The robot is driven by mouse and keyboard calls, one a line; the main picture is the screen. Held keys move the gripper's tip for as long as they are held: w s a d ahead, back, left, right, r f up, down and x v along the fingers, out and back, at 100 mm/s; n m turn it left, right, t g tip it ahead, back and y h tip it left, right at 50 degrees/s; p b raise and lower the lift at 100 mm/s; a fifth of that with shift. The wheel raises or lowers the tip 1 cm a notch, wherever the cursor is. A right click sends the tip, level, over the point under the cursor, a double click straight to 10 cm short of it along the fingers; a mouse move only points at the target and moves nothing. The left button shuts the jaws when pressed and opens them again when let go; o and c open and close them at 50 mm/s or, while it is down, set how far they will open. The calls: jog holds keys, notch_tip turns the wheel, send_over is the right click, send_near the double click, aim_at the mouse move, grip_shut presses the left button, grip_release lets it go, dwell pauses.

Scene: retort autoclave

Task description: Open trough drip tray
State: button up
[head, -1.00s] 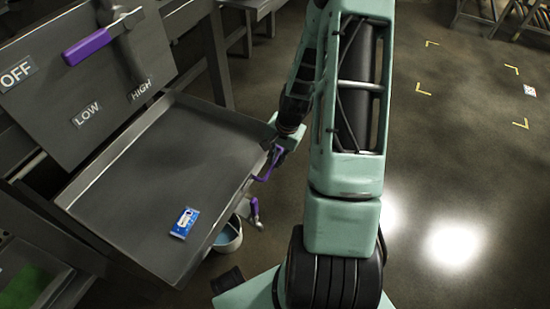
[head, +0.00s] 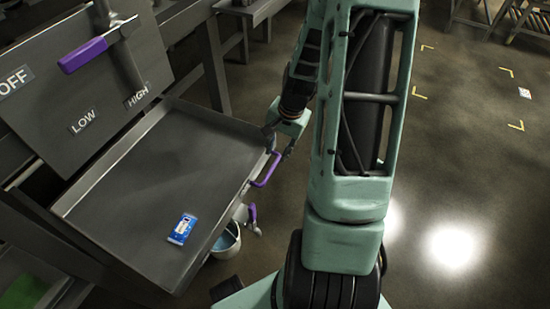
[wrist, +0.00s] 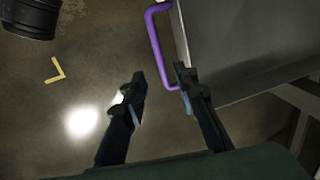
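The drip tray (head: 150,190) is a wide, shallow grey metal trough below the upright panel in the head view. Its purple handle (head: 265,171) is on its right side wall. In the wrist view, the handle (wrist: 157,40) stands out from the grey tray wall (wrist: 235,50). My gripper (head: 279,142) is near the far end of the handle in the head view. In the wrist view my gripper (wrist: 160,76) is open, with nothing held. Its right fingertip overlaps the handle's lower end in the picture; I cannot tell whether they touch.
A blue-and-white packet (head: 182,229) lies in the tray. A bucket (head: 226,242) and a purple-handled valve (head: 251,217) are below its right side. The panel carries a purple lever (head: 84,54) and OFF, LOW and HIGH labels.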

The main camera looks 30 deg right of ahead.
jog(key=shift+s+d+r, duration=0.15)
jog(key=shift+r, duration=0.85)
jog(key=shift+s+d+r, duration=0.1)
jog(key=shift+s+r, duration=0.05)
jog(key=shift+r, duration=0.8)
